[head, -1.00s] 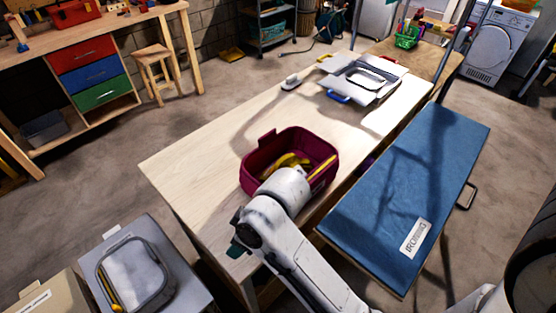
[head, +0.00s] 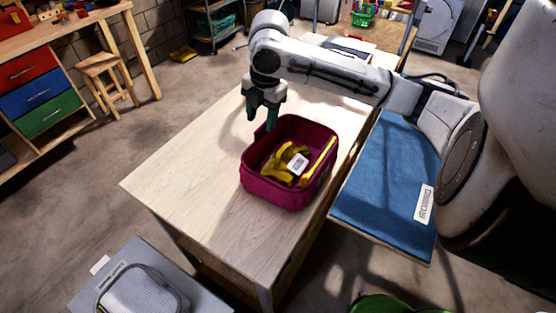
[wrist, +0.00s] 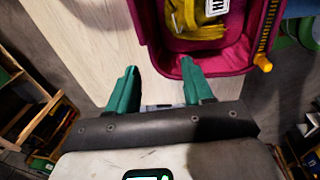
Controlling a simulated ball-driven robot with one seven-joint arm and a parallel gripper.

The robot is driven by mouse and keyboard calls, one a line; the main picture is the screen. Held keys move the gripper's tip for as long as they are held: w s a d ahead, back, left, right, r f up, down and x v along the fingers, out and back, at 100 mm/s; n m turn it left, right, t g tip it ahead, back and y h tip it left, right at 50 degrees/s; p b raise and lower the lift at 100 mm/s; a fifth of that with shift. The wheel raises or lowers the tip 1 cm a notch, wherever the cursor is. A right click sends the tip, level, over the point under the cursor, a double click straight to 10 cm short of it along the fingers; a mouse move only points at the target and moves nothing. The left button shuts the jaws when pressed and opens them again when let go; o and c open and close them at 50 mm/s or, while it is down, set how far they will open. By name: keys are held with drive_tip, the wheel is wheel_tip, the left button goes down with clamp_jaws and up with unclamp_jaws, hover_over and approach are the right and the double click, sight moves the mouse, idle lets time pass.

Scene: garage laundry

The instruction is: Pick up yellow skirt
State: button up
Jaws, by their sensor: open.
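A yellow folded cloth item with a white label (head: 290,163), which looks like the yellow skirt, lies inside a maroon bin (head: 275,203) on the wooden table. In the wrist view, part of the yellow cloth (wrist: 202,30) shows in the bin at the top. My gripper (head: 260,118) is above the table at the bin's back left rim, pointing down. Its green fingers are apart with nothing between them. In the wrist view the gripper (wrist: 158,88) is just outside the bin's wall (wrist: 232,62), the right finger close to it.
A yellow stick-like thing (head: 318,163) leans inside the bin along its right side. A blue ironing board (head: 385,190) stands right of the table. The table's left part (head: 190,170) is clear. A wooden stool (head: 100,75) stands at the back left.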

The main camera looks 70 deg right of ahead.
drive_tip(key=s+d+f+g, duration=0.1)
drive_tip(key=s+d, duration=0.2)
drive_tip(key=s, duration=0.1)
hover_over(284, 144)
wheel_tip(284, 144, down, 5)
drive_tip(key=shift+a+r+p, duration=0.1)
drive_tip(key=shift+r+p, duration=0.05)
drive_tip(key=shift+p, duration=0.15)
drive_tip(key=shift+f+p, duration=0.75)
drive_tip(key=shift+f, duration=2.5)
drive_tip(key=shift+c, duration=0.4)
clamp_jaws()
